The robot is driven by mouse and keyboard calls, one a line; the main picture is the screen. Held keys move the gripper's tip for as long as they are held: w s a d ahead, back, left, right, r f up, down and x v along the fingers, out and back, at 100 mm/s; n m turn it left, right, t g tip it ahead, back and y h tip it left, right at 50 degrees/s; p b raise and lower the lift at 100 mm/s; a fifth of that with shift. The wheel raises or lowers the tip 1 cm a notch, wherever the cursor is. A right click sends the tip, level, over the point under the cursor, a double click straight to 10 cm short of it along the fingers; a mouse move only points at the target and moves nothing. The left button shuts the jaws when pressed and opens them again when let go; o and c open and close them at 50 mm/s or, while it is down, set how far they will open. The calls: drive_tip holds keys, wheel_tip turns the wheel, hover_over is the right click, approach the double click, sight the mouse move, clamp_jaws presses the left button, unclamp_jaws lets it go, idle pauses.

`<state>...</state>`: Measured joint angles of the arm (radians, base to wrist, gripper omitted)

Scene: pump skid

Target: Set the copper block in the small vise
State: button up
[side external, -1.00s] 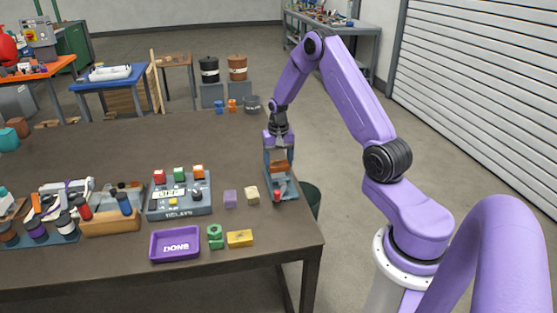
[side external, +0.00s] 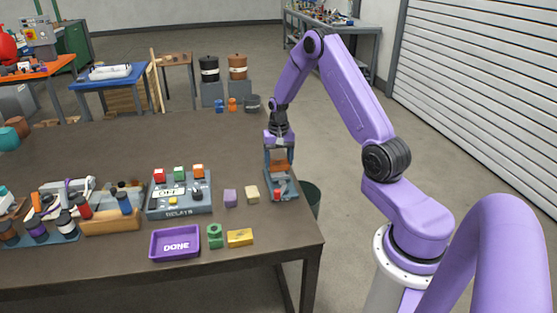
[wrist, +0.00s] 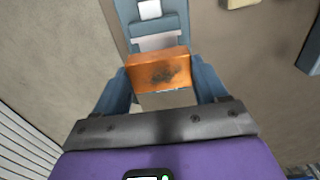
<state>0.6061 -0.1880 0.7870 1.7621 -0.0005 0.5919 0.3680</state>
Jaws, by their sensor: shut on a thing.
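The copper block (side external: 279,166) is between the fingers of my gripper (side external: 278,159), over the small vise (side external: 283,190) at the table's right edge. In the wrist view the orange-copper block (wrist: 158,68), with a dark smudge on its face, is gripped between two blue-grey fingers. The blue-grey vise (wrist: 128,10) with pale jaw faces shows just beyond the block. The vise has a red part at its front end. I cannot tell whether the block touches the vise's bed, as the fingers hide part of it.
A purple block (side external: 230,198) and a cream block (side external: 252,195) stand left of the vise. A control box (side external: 180,207) with coloured buttons, a purple DONE tray (side external: 175,243), a green part (side external: 215,236) and a yellow block (side external: 240,238) lie nearby. The table behind them is mostly clear.

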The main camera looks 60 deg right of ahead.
drive_tip(key=shift+f, duration=1.25)
drive_tip(key=o, duration=1)
wheel_tip(320, 180, up, 18)
drive_tip(key=shift+f, duration=0.25)
